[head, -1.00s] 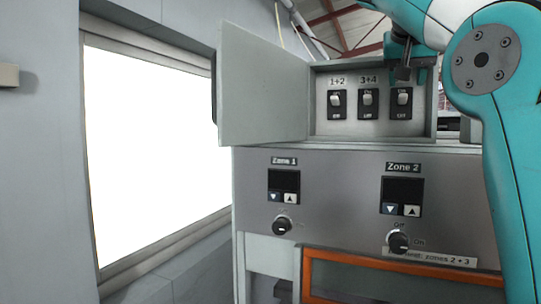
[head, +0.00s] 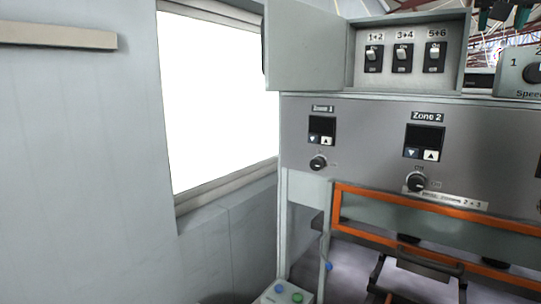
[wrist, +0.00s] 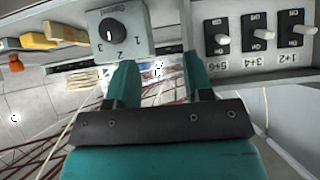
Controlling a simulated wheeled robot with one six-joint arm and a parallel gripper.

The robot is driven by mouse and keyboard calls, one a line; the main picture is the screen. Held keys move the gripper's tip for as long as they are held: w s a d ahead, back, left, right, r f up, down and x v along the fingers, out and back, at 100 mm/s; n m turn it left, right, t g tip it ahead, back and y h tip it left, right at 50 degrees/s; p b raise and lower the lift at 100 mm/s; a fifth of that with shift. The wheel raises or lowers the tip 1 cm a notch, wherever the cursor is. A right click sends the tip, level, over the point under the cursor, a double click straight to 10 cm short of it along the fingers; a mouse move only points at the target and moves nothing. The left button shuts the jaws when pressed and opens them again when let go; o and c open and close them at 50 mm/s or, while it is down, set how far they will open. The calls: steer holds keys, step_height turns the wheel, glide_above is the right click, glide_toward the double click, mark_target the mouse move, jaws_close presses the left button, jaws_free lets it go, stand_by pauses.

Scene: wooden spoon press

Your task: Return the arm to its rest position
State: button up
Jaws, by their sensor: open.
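My gripper (wrist: 158,72) fills the lower middle of the wrist view, with its two teal fingers apart and nothing between them. In the head view, only dark and teal tips of it (head: 505,12) show at the top right edge, above and right of the switch box. The rest of my arm is out of the head view. The open switch box (head: 470,50) holds three switches: 1+2 (head: 374,55), 3+4 (head: 404,55) and 5+6 (head: 434,54). My fingers appear clear of these switches.
The box's grey door (head: 308,45) stands open to the left. A speed dial (head: 532,73) sits right of the box, and also shows in the wrist view (wrist: 113,32). Below are zone controls (head: 416,182), an orange frame (head: 410,195) and a button box (head: 283,293). A wall stands left.

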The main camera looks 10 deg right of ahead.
steer(key=w+a+f+n+y+b, duration=0.2)
steer(key=a+f+n+b, duration=0.3)
steer(key=f, duration=0.5)
steer(key=w+a+f+n+y+b, duration=0.2)
steer(key=a+f+b, duration=0.1)
steer(key=a+f, duration=0.55)
steer(key=w+a+f+n+y+b, duration=0.15)
steer(key=a+f+n+b, duration=0.3)
steer(key=f, duration=0.75)
steer(key=s+a+f+n+g+y+b, duration=0.1)
steer(key=s+a+f+y+b, duration=0.1)
steer(key=s+a+f, duration=0.35)
steer(key=s+a+f+n+g+y+b, duration=0.1)
steer(key=s+a+f+n, duration=0.1)
steer(key=a+f, duration=0.55)
steer(key=s+a+f+n+g+y+b, duration=0.1)
steer(key=s+a+f+g+b, duration=0.1)
steer(key=s+f, duration=0.5)
steer(key=s+a+f+n+g+y+b, duration=0.1)
steer(key=s+a+f+g+y+b, duration=0.1)
steer(key=s+a+f, duration=0.2)
steer(key=s+f, duration=0.3)
steer(key=s, duration=0.1)
steer(key=shift+s+a+f+g, duration=0.15)
steer(key=shift+s+a+g, duration=0.15)
steer(key=shift+s, duration=0.1)
steer(key=shift+n, duration=0.25)
steer(key=shift+c, duration=0.2)
steer(key=shift+c, duration=0.5)
